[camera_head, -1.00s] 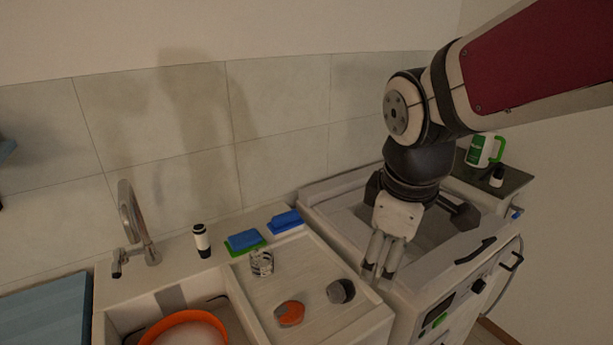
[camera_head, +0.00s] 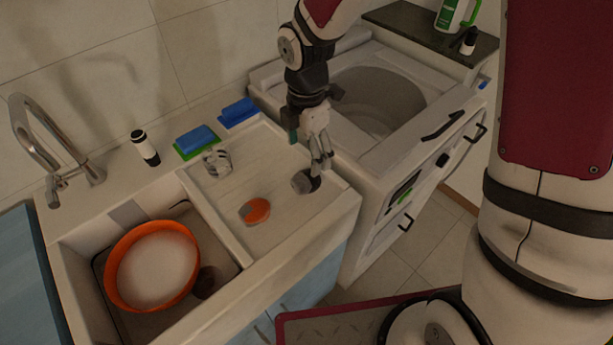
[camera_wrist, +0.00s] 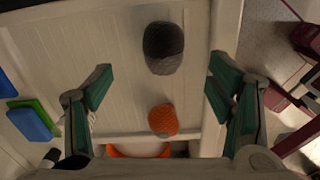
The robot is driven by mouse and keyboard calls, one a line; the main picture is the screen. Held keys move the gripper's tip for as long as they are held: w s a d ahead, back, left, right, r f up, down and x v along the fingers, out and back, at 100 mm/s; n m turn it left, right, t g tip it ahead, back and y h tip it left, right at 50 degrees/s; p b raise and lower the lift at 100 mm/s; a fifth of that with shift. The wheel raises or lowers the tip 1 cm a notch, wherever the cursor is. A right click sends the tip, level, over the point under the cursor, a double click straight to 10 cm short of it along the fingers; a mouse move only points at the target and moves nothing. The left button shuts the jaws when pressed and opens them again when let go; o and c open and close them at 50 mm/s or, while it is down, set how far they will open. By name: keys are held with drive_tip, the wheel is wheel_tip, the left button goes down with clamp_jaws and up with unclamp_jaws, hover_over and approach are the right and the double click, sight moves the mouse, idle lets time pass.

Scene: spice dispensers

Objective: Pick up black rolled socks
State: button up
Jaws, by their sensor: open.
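The black rolled socks (camera_head: 304,183), a dark grey and black bundle, lie on the ribbed white drainboard (camera_head: 285,220) near its right edge. In the wrist view the bundle (camera_wrist: 163,48) shows whole at top centre, beyond the line of the fingertips and sideways between them. My gripper (camera_head: 322,161) hangs above the drainboard, just above and slightly right of the bundle in the head view. Its green-padded fingers (camera_wrist: 160,84) are spread wide with nothing held. Whether a finger touches the bundle is unclear.
An orange rolled bundle (camera_head: 255,211) lies close by on the drainboard. A clear glass (camera_head: 217,163) and blue and green sponges (camera_head: 196,141) stand farther back. An orange-rimmed basin (camera_head: 152,266) sits in the sink. The washing machine (camera_head: 345,150) adjoins on the right.

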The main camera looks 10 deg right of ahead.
sight(306, 174)
wheel_tip(306, 174, down, 4)
drive_tip(key=shift+f, duration=0.1)
drive_tip(key=shift+s+f+p, duration=0.15)
drive_tip(key=shift+f+p, duration=0.05)
drive_tip(key=shift+f, duration=1.1)
drive_tip(key=shift+s+f+p, duration=0.15)
drive_tip(key=shift+f, duration=1.15)
drive_tip(key=shift+c, duration=0.6)
drive_tip(key=c, duration=1.2)
